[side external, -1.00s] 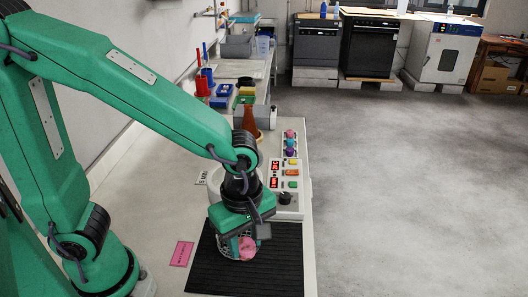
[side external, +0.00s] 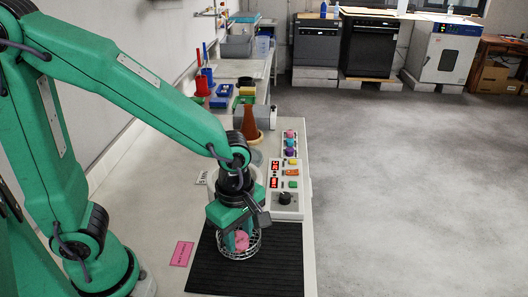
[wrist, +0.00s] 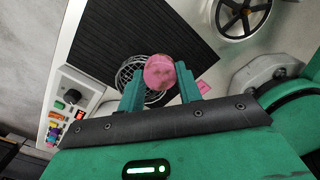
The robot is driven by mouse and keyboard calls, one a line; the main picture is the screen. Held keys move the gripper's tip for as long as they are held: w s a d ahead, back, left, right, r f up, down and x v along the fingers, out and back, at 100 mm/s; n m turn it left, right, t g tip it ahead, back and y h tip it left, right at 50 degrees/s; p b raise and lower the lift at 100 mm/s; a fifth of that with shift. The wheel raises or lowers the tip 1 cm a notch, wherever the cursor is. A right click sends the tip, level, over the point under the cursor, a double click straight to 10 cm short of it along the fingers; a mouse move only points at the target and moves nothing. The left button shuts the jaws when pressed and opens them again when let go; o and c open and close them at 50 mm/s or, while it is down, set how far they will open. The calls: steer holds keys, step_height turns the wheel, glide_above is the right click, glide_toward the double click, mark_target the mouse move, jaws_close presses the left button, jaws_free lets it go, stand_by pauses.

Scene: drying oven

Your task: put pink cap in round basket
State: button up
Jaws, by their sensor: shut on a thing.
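The pink cap (side external: 242,240) is a round pink disc held between my gripper's fingers (side external: 240,234). It also shows in the wrist view (wrist: 159,72), between the two green fingertips (wrist: 160,85), which are shut on it. The round basket (side external: 250,253) is a silver wire basket on the black ribbed mat (side external: 265,275). In the side view the cap overlaps the basket; in the wrist view the basket (wrist: 128,72) shows behind and to the left of the cap. I cannot tell whether the cap is inside the rim or above it.
A control panel (side external: 287,203) with buttons and red displays stands behind the mat. A brown cone-shaped vessel (side external: 250,124) stands farther back. A pink label (side external: 182,254) lies left of the mat. The mat's front right part is clear.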

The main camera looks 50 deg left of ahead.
steer(key=w+a+f, duration=0.2)
steer(key=a, duration=0.1)
steer(key=w+a+f, duration=0.3)
steer(key=shift+w, duration=0.25)
steer(key=shift+f, duration=1.95)
steer(key=shift+f, duration=0.1)
steer(key=o, duration=0.7)
steer(key=shift+c, duration=0.2)
step_height(320, 180, up, 12)
